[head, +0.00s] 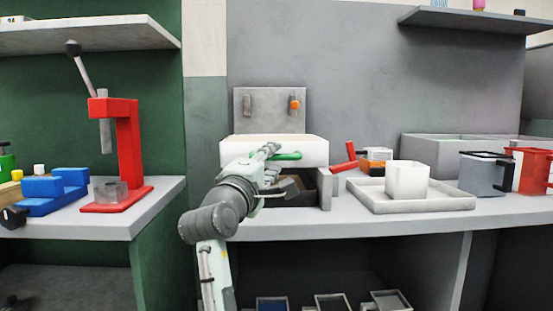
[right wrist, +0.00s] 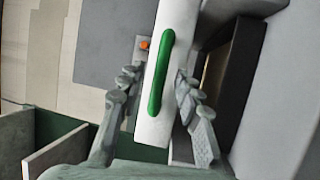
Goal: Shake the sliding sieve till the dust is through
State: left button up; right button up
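The sliding sieve (head: 240,145) is a white box with a green handle (head: 287,156) on its front. It sits on a dark-fronted stand on the grey bench. My right gripper (head: 279,165) is in front of the sieve at the handle. In the right wrist view, the sieve front (right wrist: 150,118) and green handle (right wrist: 162,70) lie between the two fingers of my right gripper (right wrist: 156,85). The fingers are spread, with gaps to the handle on both sides. The inside of the sieve and any dust are hidden. My left gripper is not in view.
A dark box (head: 296,190) is partly visible under the sieve. A red press (head: 128,150) stands on the left bench. A back panel (head: 270,104) rises behind the sieve.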

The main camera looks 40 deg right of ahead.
jog(key=shift+x, duration=1.2)
grip_shut()
